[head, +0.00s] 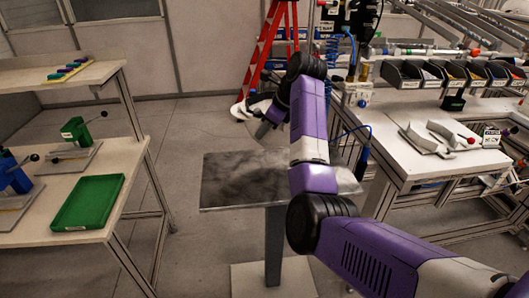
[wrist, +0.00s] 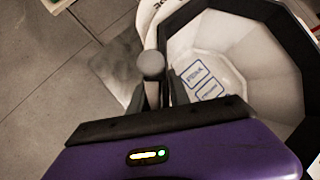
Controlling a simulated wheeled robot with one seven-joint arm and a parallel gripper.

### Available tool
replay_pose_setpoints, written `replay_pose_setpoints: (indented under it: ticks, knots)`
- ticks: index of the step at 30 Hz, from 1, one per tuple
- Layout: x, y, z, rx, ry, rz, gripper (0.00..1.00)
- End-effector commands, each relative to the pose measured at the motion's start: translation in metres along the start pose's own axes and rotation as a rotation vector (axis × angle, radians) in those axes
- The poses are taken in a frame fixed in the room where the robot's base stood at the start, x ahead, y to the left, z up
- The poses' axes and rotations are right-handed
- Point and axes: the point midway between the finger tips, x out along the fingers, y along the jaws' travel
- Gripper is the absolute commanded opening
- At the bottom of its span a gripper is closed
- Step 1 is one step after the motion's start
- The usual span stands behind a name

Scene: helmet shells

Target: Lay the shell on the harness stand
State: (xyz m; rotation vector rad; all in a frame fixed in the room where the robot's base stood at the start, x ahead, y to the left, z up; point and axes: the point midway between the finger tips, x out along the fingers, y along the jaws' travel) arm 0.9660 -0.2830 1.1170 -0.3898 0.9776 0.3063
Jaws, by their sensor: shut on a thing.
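The white shell (head: 247,109) hangs at the end of my arm, above floor level and beyond the grey pedestal table, in the head view. In the wrist view the shell (wrist: 255,45) is large, its faceted hollow inside and blue-printed labels facing the camera. My gripper (wrist: 160,92) is shut on the shell's near rim; in the head view the gripper (head: 268,108) is small and partly hidden by the arm. A grey round knob (wrist: 152,64) shows by the fingertips; I cannot tell what it belongs to. I cannot make out the harness stand for certain.
The pedestal table (head: 235,180) has a bare mottled top, partly covered by my arm. A shelf with a green tray (head: 88,202) stands left. A workbench (head: 385,130) with bins and white curved parts stands right. A red ladder (head: 268,50) stands behind the shell.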

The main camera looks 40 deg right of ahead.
Motion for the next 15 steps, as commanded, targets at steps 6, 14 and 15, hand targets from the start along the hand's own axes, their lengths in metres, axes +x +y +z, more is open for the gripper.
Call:
replay_pose_setpoints:
  ticks: [6, 14, 15]
  knots:
    - [0.032, 0.007, -0.019, 0.0, -0.001, -0.002, 0.0]
    - [0.05, 0.01, -0.03, 0.0, 0.0, -0.002, 0.0]
    - [0.055, 0.011, -0.033, 0.0, 0.001, -0.002, 0.0]
